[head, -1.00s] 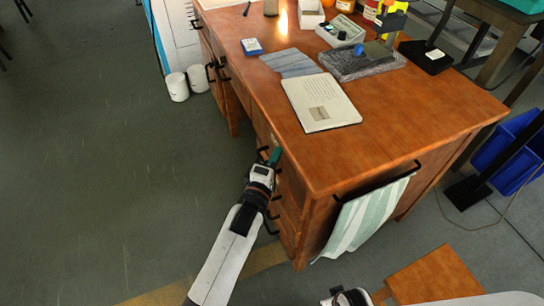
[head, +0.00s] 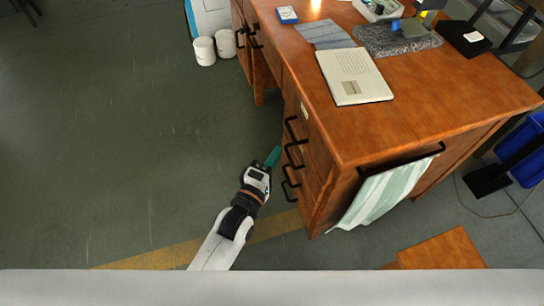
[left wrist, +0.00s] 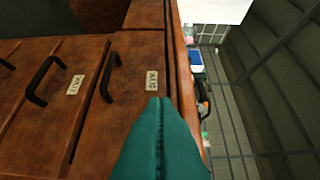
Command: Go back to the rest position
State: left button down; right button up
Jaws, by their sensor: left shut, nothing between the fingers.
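My left gripper (head: 272,158) is beside the drawer front of the wooden desk (head: 440,101), over the floor. Its teal fingers are together with nothing between them. They point at the desk but stand apart from the drawer handles in the head view. In the left wrist view the teal fingers (left wrist: 158,142) are closed together low in the middle, in front of labelled drawer fronts with black handles (left wrist: 112,76). The drawers look shut. My right gripper is not in view.
A striped towel (head: 385,192) hangs from a bar on the desk's end. A notebook (head: 341,67) and a dark slab (head: 398,40) lie on top. White cylinders (head: 204,50) stand on the floor by the desk. A wooden stool (head: 441,250) is at lower right. Floor at left is clear.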

pick_arm(q)
jog(key=shift+s+a, duration=0.2)
jog(key=shift+s, duration=0.2)
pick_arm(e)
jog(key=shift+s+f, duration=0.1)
